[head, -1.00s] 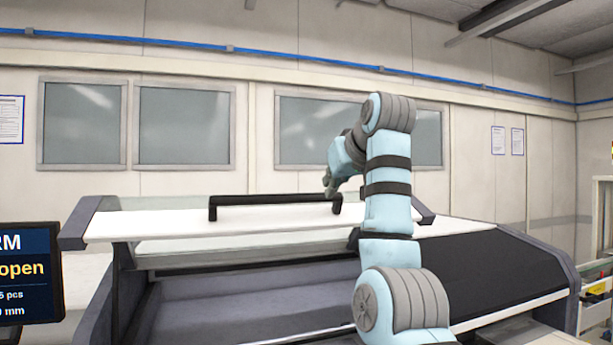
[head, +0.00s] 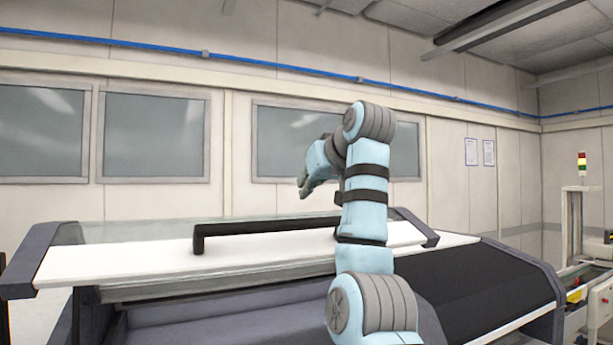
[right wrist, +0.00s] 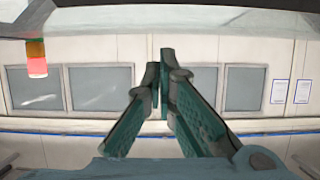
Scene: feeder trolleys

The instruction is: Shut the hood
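The hood (head: 120,262) is a long white panel with a glass strip behind it. It stands raised, with an open gap above the grey interior below. A black bar handle (head: 262,227) runs along its top; my right arm hides its right end. My right gripper (head: 303,190) is above and behind the handle in the picture, apart from it. In the right wrist view its green fingers (right wrist: 160,62) converge with their tips together and nothing between them. My left gripper is in neither current view.
A dark sloping cover (head: 465,280) lies right of the hood. A machine frame with a signal light (head: 582,163) stands at the far right.

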